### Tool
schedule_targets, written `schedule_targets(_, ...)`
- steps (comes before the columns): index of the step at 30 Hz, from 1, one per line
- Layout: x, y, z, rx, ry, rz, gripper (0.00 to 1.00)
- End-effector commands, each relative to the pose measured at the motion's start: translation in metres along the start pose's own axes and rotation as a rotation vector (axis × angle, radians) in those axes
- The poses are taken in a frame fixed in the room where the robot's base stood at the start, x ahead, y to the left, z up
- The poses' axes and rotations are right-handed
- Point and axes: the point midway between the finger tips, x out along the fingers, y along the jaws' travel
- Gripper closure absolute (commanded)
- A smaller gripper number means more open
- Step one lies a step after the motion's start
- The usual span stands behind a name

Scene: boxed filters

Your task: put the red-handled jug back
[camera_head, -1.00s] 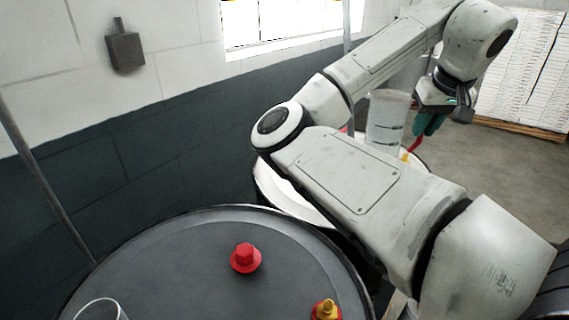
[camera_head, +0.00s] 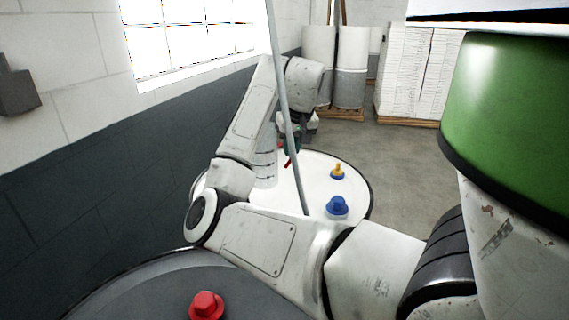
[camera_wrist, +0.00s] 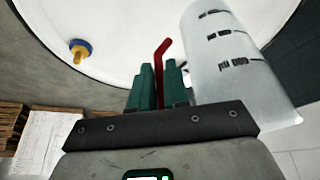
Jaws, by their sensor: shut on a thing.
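The jug (camera_head: 265,167) is a translucent white cylinder with dark measuring marks and a red handle (camera_head: 287,162). In the head view it is upright at the left side of the white drum top (camera_head: 315,172); I cannot tell if its base touches. My gripper (camera_head: 292,148) has green fingers and is at the jug's right side, partly behind a thin pole. In the wrist view my gripper (camera_wrist: 160,85) is shut on the red handle (camera_wrist: 162,50), with the jug (camera_wrist: 235,70) beside the fingers on the right.
A blue cap (camera_head: 337,207) and a yellow-and-blue cap (camera_head: 337,172) sit on the white drum's right side. A grey pole (camera_head: 280,85) crosses before the arm. A dark drum top (camera_head: 150,290) with a red cap (camera_head: 206,306) is nearer. Stacked white boxes (camera_head: 415,75) stand behind.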

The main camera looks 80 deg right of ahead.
Motion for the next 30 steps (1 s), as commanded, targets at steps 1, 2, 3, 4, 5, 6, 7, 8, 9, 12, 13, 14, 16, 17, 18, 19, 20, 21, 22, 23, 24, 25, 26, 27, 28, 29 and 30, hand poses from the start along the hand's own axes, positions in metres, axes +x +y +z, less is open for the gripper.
schedule_targets(1,0.005,-0.004,-0.004,-0.003,0.000,-0.003,1.00)
schedule_targets(2,0.009,-0.005,-0.005,-0.002,0.001,-0.004,1.00)
schedule_targets(3,0.014,-0.006,-0.006,-0.001,0.002,-0.004,1.00)
schedule_targets(4,0.017,-0.007,-0.007,-0.001,0.002,-0.004,1.00)
schedule_targets(5,0.019,-0.007,-0.008,-0.002,0.003,-0.003,1.00)
schedule_targets(6,0.021,-0.008,-0.008,-0.002,0.003,-0.003,1.00)
schedule_targets(7,0.023,-0.008,-0.009,-0.002,0.003,-0.003,1.00)
schedule_targets(8,0.024,-0.009,-0.009,-0.002,0.003,-0.003,1.00)
schedule_targets(9,0.026,-0.009,-0.009,-0.002,0.003,-0.003,1.00)
schedule_targets(12,0.036,-0.012,-0.011,-0.002,0.000,-0.003,1.00)
schedule_targets(13,0.040,-0.012,-0.010,-0.001,0.000,-0.003,1.00)
schedule_targets(14,0.045,-0.012,-0.008,-0.001,0.001,-0.002,1.00)
schedule_targets(16,0.054,-0.012,-0.003,-0.001,0.001,-0.003,1.00)
schedule_targets(17,0.058,-0.012,-0.002,-0.002,0.002,-0.002,1.00)
schedule_targets(18,0.061,-0.012,-0.001,-0.002,0.003,-0.002,1.00)
schedule_targets(19,0.062,-0.012,0.000,-0.002,0.003,-0.003,1.00)
schedule_targets(20,0.063,-0.012,0.000,-0.001,0.004,-0.003,1.00)
schedule_targets(21,0.063,-0.012,0.000,-0.001,0.004,-0.003,1.00)
schedule_targets(22,0.063,-0.012,0.000,-0.001,0.005,-0.003,1.00)
schedule_targets(23,0.063,-0.012,0.000,-0.001,0.005,-0.003,1.00)
schedule_targets(24,0.063,-0.012,0.000,-0.001,0.004,-0.002,1.00)
schedule_targets(25,0.063,-0.012,0.000,-0.001,0.004,-0.002,1.00)
schedule_targets(26,0.063,-0.012,0.000,-0.001,0.004,-0.002,1.00)
schedule_targets(27,0.064,-0.012,0.000,-0.001,0.004,-0.002,1.00)
schedule_targets(28,0.064,-0.012,0.000,-0.001,0.004,-0.002,0.82)
schedule_targets(29,0.064,-0.012,0.000,-0.001,0.004,-0.002,0.80)
schedule_targets(30,0.064,-0.011,0.000,-0.001,0.004,-0.002,0.76)
